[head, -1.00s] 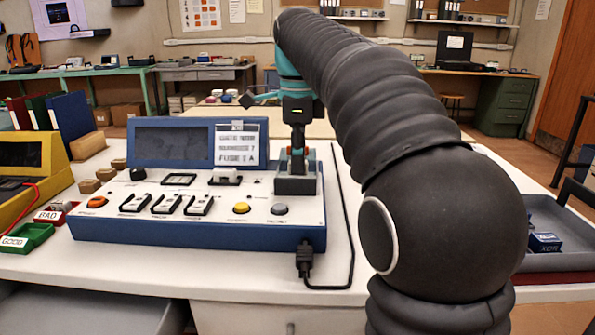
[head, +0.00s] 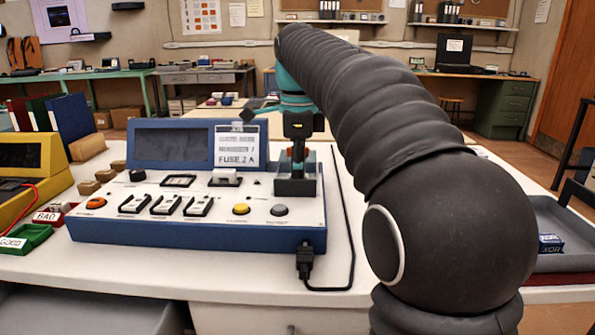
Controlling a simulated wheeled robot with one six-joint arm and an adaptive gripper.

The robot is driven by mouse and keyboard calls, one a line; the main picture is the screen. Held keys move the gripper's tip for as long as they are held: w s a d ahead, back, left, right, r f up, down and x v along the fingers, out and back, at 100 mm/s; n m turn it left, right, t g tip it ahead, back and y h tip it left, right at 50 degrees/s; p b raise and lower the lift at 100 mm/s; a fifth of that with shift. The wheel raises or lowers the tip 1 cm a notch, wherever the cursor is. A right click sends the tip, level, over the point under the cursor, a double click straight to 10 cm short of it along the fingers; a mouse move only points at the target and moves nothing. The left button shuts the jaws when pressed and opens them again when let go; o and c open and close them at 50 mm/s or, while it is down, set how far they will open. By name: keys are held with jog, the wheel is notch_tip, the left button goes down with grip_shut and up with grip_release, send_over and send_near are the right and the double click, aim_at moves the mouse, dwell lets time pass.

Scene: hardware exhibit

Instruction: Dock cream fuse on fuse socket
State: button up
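My gripper (head: 298,170) points down at the right end of the blue test panel (head: 180,235), over a dark grey block (head: 297,187) on its white top. The fingertips are small and dark against this block, so I cannot tell whether they are open or shut, or whether they touch it. A cream-white piece (head: 224,173) sits on a dark base left of the gripper, apart from it. I cannot tell whether it is the cream fuse. A black-framed holder (head: 178,181) lies further left. No cream fuse shows clearly between my fingers.
A card reading "FUSE 2 A" (head: 238,147) stands behind the panel top. Buttons (head: 241,209) and switches line its front. A black cable (head: 345,230) runs along its right side. Green (head: 22,238) and red bins stand left; a grey tray (head: 565,225) is right.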

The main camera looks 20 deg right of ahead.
jog(key=shift+r+p, duration=0.5)
jog(key=shift+r, duration=3.25)
jog(key=shift+a, duration=0.1)
